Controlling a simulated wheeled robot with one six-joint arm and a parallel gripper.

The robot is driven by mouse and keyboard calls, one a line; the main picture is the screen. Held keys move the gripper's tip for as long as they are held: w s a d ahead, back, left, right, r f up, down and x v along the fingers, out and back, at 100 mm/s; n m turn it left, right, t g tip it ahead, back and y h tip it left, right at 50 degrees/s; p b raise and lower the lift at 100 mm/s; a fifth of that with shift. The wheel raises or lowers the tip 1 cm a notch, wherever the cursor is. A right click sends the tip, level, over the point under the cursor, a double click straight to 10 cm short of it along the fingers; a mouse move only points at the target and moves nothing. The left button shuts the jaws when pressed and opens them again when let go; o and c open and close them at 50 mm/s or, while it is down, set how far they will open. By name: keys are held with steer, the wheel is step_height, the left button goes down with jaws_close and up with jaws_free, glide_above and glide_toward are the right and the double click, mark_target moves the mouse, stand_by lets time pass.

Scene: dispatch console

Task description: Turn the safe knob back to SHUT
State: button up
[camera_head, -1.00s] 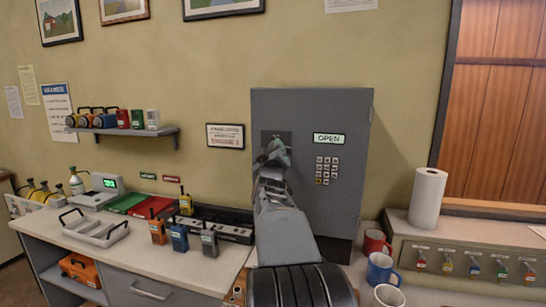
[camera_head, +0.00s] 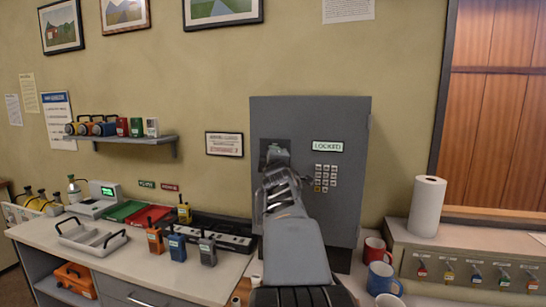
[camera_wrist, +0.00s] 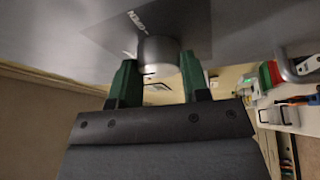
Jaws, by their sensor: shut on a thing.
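The grey safe (camera_head: 345,190) stands against the wall behind the counter, its door closed. Its small display (camera_head: 328,146) reads LOCKED, with a keypad (camera_head: 326,177) below it. My gripper (camera_head: 275,156) reaches the dark plate at the left of the safe door, and my arm hides most of the knob in the head view. In the wrist view the round grey knob (camera_wrist: 159,54) sits between the two green fingers of my gripper (camera_wrist: 158,78), which are shut on it. Lettering that seems to read OPEN shows on the plate beside the knob. The knob's pointer is hidden.
Several radios (camera_head: 178,246) stand on the counter to the left of my arm. Mugs (camera_head: 380,278) and a paper towel roll (camera_head: 428,207) stand to the right. A wall shelf (camera_head: 130,138) holds flashlights and small boxes.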

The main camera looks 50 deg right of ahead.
steer(key=shift+r+n, duration=0.15)
steer(key=shift+n, duration=0.15)
steer(key=o, duration=0.9)
steer(key=v, duration=1.3)
steer(key=shift+s+a, duration=0.25)
steer(key=shift+s, duration=0.05)
